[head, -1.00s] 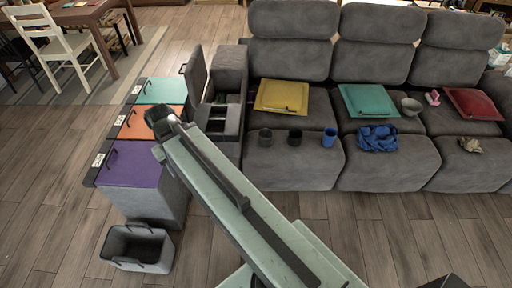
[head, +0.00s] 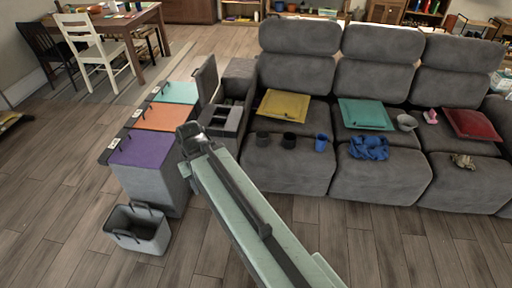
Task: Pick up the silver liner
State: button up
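Three small cup-shaped pieces stand in a row on the left seat of the grey sofa: a dark grey one (head: 263,139), a black one (head: 289,141) and a blue one (head: 321,143). The grey one is the nearest match to a silver liner, but I cannot tell for sure. My gripper (head: 189,132) is at the end of my arm, left of these pieces and in front of the sofa's console (head: 221,120). It appears apart from them. Its fingers are too small and dark to tell whether they are open or hold anything.
Purple (head: 146,148), orange (head: 161,117) and teal (head: 178,93) lidded bins stand left of the console. A grey basket (head: 140,229) is on the floor. Cushions, a bowl (head: 406,122) and a blue cloth (head: 369,148) lie on the sofa. The floor in front is open.

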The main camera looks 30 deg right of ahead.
aim_at(261, 137)
jog(key=z, duration=0.25)
jog(key=i, duration=1.45)
jog(key=u, duration=0.2)
